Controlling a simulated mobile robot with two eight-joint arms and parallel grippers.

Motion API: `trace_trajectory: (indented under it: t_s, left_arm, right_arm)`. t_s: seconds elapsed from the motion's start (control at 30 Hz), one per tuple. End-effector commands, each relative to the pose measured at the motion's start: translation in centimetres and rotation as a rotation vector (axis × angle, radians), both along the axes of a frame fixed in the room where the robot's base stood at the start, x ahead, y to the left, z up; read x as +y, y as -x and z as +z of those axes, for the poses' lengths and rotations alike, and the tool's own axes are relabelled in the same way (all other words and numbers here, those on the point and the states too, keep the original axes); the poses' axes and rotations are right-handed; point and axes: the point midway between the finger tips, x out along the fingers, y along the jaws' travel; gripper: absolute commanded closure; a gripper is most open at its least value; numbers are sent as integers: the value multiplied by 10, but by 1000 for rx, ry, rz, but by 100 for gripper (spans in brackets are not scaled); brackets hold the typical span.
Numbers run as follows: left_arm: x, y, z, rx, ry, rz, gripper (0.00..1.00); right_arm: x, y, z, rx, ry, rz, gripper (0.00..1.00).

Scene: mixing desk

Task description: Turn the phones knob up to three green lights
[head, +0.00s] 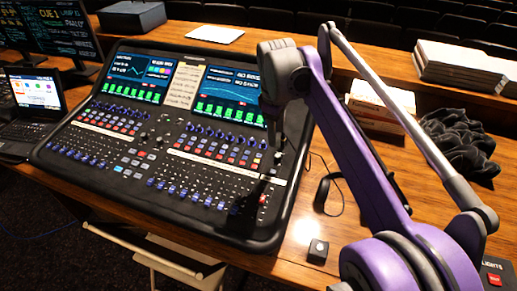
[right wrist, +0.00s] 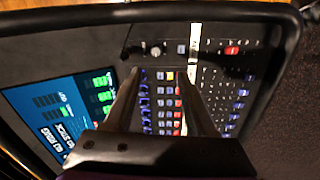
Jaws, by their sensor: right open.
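The mixing desk (head: 160,140) is a black console with two lit screens, rows of coloured buttons and several small knobs. It also fills the right wrist view (right wrist: 262,75). My right gripper (head: 273,165) reaches down over the desk's right edge area. In the right wrist view its two fingers (right wrist: 162,72) are apart, with nothing between them but console surface further off. A small pale knob (right wrist: 156,51) shows just beyond the fingertips. I cannot read which knob is phones, and no ring of green lights can be made out beside it. My left gripper is not in view.
A laptop (head: 37,92) and monitors stand at the left. A dark cable (head: 322,195) and a small box (head: 318,250) lie right of the desk. Stacked books (head: 375,105) and a dark cloth (head: 458,140) lie behind my right arm. A paper (head: 215,34) lies behind the screens.

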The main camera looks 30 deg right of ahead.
Motion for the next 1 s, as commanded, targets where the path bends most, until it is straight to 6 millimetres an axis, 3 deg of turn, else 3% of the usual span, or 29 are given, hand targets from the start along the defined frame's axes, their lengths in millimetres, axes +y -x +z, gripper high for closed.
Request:
trace_trajectory:
  t_s: [0.13, 0.27, 0.7, 1.0]
  left_arm:
    - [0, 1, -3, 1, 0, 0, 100]
    - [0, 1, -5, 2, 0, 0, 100]
    - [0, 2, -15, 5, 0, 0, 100]
    - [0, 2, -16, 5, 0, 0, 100]
  right_arm:
    - [-9, -4, -1, 17, 3, 21, 44]
    - [-11, -5, -13, 18, 2, 23, 44]
    - [-19, -11, -90, 17, 2, 22, 44]
    - [-21, -12, -105, 17, 2, 22, 44]
